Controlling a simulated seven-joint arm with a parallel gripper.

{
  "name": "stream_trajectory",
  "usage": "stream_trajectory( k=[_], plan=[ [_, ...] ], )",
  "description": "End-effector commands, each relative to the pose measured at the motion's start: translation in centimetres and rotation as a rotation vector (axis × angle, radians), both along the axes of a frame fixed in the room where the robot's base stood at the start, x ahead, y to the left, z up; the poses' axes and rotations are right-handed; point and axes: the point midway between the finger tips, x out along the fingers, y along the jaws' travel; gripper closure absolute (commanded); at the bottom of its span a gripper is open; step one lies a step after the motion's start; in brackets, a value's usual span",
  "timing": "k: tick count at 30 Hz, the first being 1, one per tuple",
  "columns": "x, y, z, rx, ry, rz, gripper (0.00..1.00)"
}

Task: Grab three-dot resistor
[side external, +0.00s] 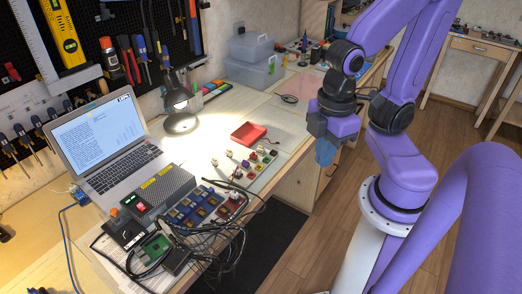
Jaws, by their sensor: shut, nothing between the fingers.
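My gripper (325,153) hangs in the air with its blue fingers pointing down, shut and empty. It is to the right of the workbench's small parts, near the bench's right edge in the picture. A group of small coloured component blocks (252,166) sits on the bench to the left of my gripper, apart from it. The three-dot resistor cannot be told from the other blocks, as any dots are too small to make out.
A red tray (248,134) lies behind the blocks. Blue modules (196,207), black cables (215,240), a grey power box (158,193) and a laptop (95,146) crowd the front left. A lamp (180,108) and clear bins (250,70) stand further back.

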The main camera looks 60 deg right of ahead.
Motion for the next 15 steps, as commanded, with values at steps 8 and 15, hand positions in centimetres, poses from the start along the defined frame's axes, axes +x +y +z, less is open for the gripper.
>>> stream_trajectory(
  k=[8,15],
  plan=[
    [0.0,0.0,0.0,0.0,0.0,0.0,0.53],
    [0.89,0.42,-0.54,0.01,-0.011,-0.02,0.53]
  ],
)
